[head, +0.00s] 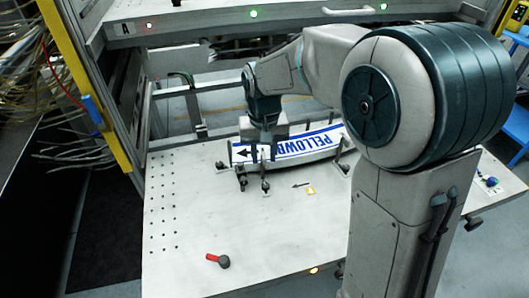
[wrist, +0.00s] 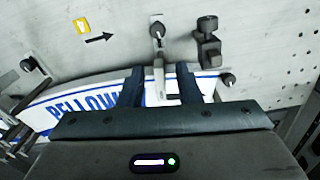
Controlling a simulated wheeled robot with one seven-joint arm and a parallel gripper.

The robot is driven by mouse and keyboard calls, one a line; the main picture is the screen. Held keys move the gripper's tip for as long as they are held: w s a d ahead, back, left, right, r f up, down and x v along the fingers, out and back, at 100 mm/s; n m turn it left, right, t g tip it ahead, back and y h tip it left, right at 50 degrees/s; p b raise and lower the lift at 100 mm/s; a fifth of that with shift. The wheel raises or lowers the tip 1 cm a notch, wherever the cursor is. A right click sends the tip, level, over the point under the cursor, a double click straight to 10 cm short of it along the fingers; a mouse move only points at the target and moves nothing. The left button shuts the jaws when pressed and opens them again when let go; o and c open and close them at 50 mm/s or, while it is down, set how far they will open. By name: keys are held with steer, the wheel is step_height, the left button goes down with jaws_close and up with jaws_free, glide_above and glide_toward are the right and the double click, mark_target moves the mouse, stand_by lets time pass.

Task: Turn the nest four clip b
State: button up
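A curved white panel with blue lettering (head: 315,146) lies in a nest on the grey table; it also shows in the wrist view (wrist: 48,112). Small clips with dark round knobs stand along its edge. One clip (wrist: 157,30) has a pale lever extending between my fingers. Another clip (wrist: 29,66) is at the left and one (wrist: 227,80) at the right. I cannot tell which is clip b. My gripper (wrist: 160,72) is over the panel, fingers apart on either side of the lever, with gaps visible. In the head view my wrist hides the fingertips.
A dark knobbed block (wrist: 207,42) stands beside the clips. A yellow tag (head: 311,191) and a black arrow (head: 301,185) mark the table. A red-handled tool (head: 217,260) lies near the front. A metal frame (head: 190,25) stands behind. The table's left side is clear.

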mark_target(264, 156)
step_height(264, 156, up, 14)
steer(key=p, duration=0.1)
steer(key=shift+p, duration=0.3)
steer(key=shift+f, duration=0.15)
stand_by(0.3)
